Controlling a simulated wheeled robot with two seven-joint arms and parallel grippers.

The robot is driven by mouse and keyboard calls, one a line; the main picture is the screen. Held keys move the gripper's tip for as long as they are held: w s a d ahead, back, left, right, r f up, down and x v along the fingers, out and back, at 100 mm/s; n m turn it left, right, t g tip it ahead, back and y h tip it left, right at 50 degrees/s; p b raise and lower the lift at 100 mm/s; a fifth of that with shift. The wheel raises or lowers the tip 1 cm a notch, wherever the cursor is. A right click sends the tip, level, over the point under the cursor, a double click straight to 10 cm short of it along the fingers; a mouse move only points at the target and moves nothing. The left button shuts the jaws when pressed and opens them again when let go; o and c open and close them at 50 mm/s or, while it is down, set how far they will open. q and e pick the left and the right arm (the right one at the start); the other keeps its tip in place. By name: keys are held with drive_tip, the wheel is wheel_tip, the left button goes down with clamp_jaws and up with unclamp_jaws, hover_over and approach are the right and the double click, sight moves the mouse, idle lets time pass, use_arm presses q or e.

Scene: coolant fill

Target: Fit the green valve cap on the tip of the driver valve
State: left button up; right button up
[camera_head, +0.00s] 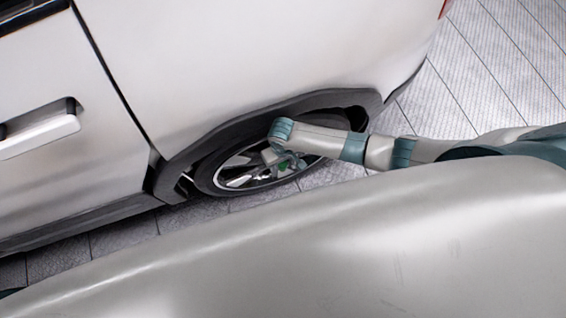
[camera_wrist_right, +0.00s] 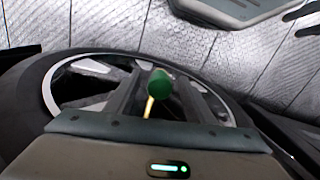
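The green valve cap (camera_wrist_right: 159,85) sits between the converging fingertips of my right gripper (camera_wrist_right: 158,80) in the right wrist view. In the head view my right gripper (camera_head: 285,161) is small, in front of the car wheel, with a spot of green cap (camera_head: 283,167) at its tips. The brass-coloured driver valve (camera_wrist_right: 149,107) shows as a thin stem just below and left of the cap in the wrist view. I cannot tell whether cap and valve touch. My left gripper is not in view.
The wheel's dark tyre (camera_head: 205,175) and spoked rim surround the gripper closely. The white car body (camera_head: 240,50) rises above the wheel. Paved floor (camera_head: 480,70) is clear behind the car. A large pale smooth surface fills the lower part of the head view.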

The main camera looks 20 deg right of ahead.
drive_tip(key=shift+r, duration=0.15)
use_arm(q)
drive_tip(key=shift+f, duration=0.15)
use_arm(e)
wheel_tip(320, 180, up, 17)
idle(0.6)
idle(0.6)
drive_tip(key=c, duration=1)
drive_tip(key=shift+w+a+b, duration=0.15)
drive_tip(key=shift+b, duration=0.2)
clamp_jaws()
use_arm(q)
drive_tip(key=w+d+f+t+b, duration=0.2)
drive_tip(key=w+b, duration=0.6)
drive_tip(key=b, duration=0.1)
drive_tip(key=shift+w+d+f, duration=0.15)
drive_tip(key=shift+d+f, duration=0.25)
use_arm(e)
drive_tip(key=shift+f, duration=3.6)
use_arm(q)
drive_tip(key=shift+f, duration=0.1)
use_arm(e)
drive_tip(key=shift+f, duration=0.1)
